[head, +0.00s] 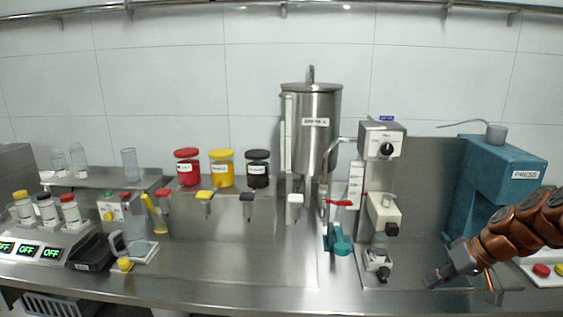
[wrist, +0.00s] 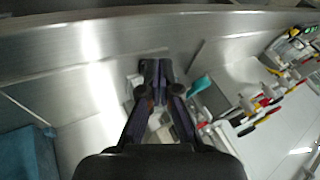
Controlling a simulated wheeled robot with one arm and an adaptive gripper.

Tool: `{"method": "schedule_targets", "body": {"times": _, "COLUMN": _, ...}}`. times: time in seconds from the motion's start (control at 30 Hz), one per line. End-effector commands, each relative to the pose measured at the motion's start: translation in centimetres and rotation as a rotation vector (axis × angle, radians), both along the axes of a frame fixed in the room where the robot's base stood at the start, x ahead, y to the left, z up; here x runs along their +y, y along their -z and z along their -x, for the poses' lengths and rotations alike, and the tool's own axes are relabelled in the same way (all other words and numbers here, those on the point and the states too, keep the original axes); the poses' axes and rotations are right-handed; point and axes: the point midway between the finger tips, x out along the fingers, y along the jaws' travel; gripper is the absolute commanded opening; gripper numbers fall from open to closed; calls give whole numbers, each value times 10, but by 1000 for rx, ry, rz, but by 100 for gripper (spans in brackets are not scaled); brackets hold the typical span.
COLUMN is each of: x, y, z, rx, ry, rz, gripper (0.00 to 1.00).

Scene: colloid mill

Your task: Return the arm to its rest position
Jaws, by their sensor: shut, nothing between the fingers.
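My gripper (head: 436,278) is at the lower right in the head view, at the end of my copper-coloured arm. It is over the front of the steel counter (head: 225,285), to the right of the colloid mill. In the wrist view my gripper (wrist: 155,72) points away from the camera with its dark fingers together and nothing between them. The mill's steel hopper (head: 312,140), its control box (head: 382,142) and its lower body (head: 383,215) stand left of my gripper, apart from it.
A blue press (head: 500,190) stands behind my arm at the right, with red and yellow buttons (head: 541,270) in front. Red, yellow and black jars (head: 221,168) stand on a shelf. Displays reading OFF (head: 28,248) are at far left. The counter's front middle is clear.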

Motion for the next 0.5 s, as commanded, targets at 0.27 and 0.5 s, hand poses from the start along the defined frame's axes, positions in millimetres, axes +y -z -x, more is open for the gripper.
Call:
{"method": "schedule_targets", "body": {"times": 0.27, "x": 90, "y": -21, "z": 41, "rx": 99, "ry": -92, "rz": 47, "gripper": 0}}
{"method": "schedule_targets", "body": {"times": 0.5, "x": 157, "y": -25, "z": 109, "rx": 223, "ry": -136, "rz": 139, "gripper": 0}}
